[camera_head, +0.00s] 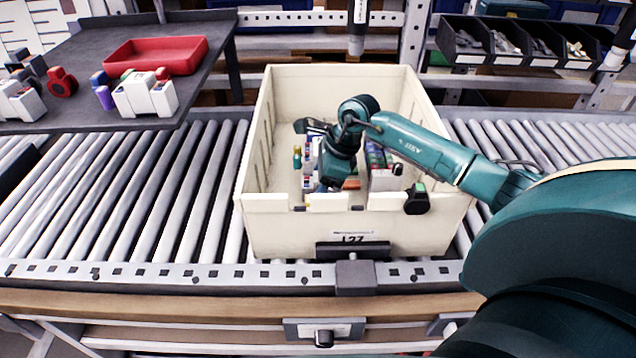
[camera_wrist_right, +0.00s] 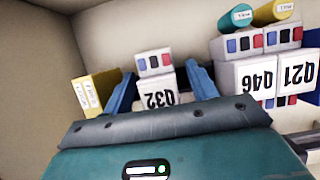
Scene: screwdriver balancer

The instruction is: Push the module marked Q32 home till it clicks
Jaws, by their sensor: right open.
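The module marked Q32 (camera_wrist_right: 156,92) is a white block with red and blue squares on its upper part; its label appears upside down in the right wrist view. It stands inside the cream crate (camera_head: 285,228). My right gripper (camera_head: 328,180) reaches down into the crate. In the right wrist view its two blue fingers (camera_wrist_right: 161,85) are apart, one on each side of the Q32 module, with a visible gap at the right finger. I cannot tell whether either finger touches it. The module's lower end is hidden by the gripper body. My left gripper is not in view.
White modules marked Q46 (camera_wrist_right: 248,76) and Q21 (camera_wrist_right: 298,72) stand right of Q32, with green (camera_wrist_right: 235,18) and yellow (camera_wrist_right: 274,11) cylinders beyond. A yellow block (camera_wrist_right: 98,90) is at left. The crate rests on a roller conveyor (camera_head: 175,185). A tool (camera_head: 358,25) hangs above.

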